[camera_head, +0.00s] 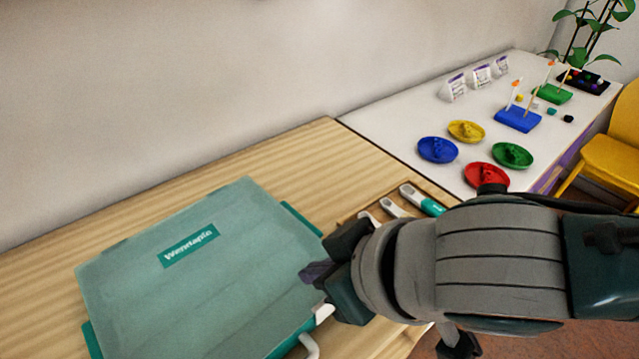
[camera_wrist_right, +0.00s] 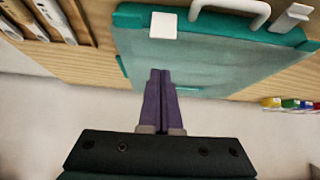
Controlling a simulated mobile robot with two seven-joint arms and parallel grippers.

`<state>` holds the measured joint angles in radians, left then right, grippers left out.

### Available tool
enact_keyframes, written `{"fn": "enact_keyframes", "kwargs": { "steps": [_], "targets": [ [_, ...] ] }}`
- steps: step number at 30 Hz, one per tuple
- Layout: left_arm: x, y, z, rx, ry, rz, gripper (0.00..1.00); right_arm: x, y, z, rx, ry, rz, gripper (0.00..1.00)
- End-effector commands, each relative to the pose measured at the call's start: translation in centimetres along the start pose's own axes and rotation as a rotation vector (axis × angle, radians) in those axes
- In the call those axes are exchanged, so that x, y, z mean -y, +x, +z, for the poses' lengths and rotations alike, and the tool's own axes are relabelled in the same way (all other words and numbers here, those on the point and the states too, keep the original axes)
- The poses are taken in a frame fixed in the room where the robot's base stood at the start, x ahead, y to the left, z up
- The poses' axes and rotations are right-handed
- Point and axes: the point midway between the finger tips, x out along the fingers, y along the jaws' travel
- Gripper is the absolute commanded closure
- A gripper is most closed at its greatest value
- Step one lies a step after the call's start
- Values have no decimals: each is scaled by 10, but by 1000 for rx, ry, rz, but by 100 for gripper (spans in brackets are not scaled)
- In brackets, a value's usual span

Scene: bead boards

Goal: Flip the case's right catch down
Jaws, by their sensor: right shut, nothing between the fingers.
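The teal case (camera_head: 200,270) lies on the wooden table with its translucent lid down and a name label on top. Its right catch (camera_head: 323,313) is a small white tab at the front edge, partly behind my right gripper. In the wrist view the right catch (camera_wrist_right: 163,25) shows as a white square at the lid's edge; I cannot tell its exact angle. My right gripper (camera_head: 316,272) is shut and empty, over the lid near this catch. Its purple fingers (camera_wrist_right: 161,75) point towards the catch and look apart from it. My left gripper is not in view.
The white handle (camera_wrist_right: 232,12) and another white catch (camera_wrist_right: 292,17) are on the same edge of the case. A white table (camera_head: 400,125) with coloured dishes stands beyond, beside a yellow chair (camera_head: 612,150).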

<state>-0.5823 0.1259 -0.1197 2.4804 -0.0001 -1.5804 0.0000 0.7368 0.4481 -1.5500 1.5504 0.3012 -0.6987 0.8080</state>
Motion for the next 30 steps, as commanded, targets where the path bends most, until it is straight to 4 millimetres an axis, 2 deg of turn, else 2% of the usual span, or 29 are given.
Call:
{"fn": "enact_keyframes", "kwargs": {
  "steps": [1,8,9,10,15,30],
  "targets": [
    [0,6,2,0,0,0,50,1,13,2,1,-1,0,100],
    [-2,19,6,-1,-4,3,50,0,52,1,-1,-2,2,100],
    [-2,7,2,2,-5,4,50,-1,38,5,3,0,1,100],
    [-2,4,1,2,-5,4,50,0,34,9,4,0,0,100],
    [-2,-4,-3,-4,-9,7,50,0,24,26,2,1,0,100],
    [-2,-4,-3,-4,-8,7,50,0,22,32,-2,1,0,100]
  ]
}}
